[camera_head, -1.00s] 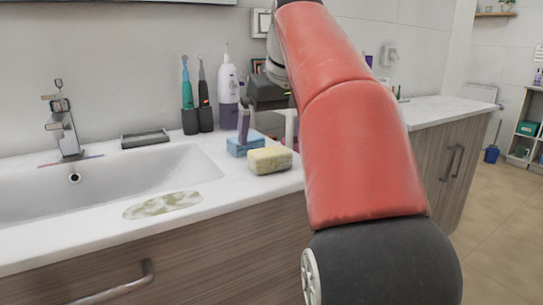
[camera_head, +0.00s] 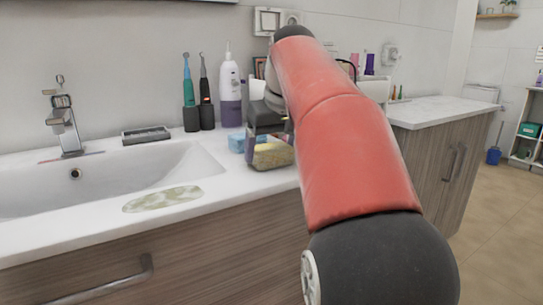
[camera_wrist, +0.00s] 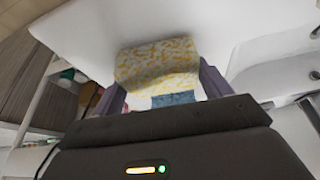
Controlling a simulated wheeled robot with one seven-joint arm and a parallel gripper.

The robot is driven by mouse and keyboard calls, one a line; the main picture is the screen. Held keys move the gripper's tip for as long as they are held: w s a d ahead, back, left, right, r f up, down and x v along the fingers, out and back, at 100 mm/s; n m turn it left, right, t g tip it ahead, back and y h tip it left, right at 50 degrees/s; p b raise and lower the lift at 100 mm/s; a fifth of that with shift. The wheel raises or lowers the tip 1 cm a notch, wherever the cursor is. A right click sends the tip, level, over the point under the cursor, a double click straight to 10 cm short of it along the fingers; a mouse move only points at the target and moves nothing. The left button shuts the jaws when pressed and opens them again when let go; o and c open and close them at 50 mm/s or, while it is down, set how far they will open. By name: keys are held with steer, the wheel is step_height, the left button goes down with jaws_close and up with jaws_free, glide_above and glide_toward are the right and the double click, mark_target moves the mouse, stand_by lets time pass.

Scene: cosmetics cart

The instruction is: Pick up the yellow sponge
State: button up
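The yellow sponge (camera_head: 272,156) lies on the white counter to the right of the sink, partly hidden by my gripper in the head view. In the wrist view the yellow sponge (camera_wrist: 158,65) sits between my two purple fingers. My gripper (camera_wrist: 163,88) is open, with one finger on each side of the sponge; whether either finger touches it I cannot tell. In the head view my gripper (camera_head: 268,150) is low over the sponge. A blue sponge (camera_head: 236,142) lies just behind it, and a blue patch (camera_wrist: 172,99) shows below the yellow one in the wrist view.
Two electric toothbrushes in dark holders (camera_head: 198,117) and a white-and-purple bottle (camera_head: 230,95) stand behind the sponges. The sink (camera_head: 110,175), a soap dish (camera_head: 146,135) and a green-patterned oval (camera_head: 163,198) are to the left. The counter's front edge is close.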

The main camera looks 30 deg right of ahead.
mark_target(271, 146)
steer(key=shift+c, duration=1.3)
step_height(271, 146, up, 8)
steer(key=p, duration=0.2)
steer(key=shift+f+p, duration=0.1)
steer(key=shift+p, duration=0.25)
steer(key=shift+r, duration=1.1)
steer(key=o, duration=0.4)
steer(key=c, duration=0.3)
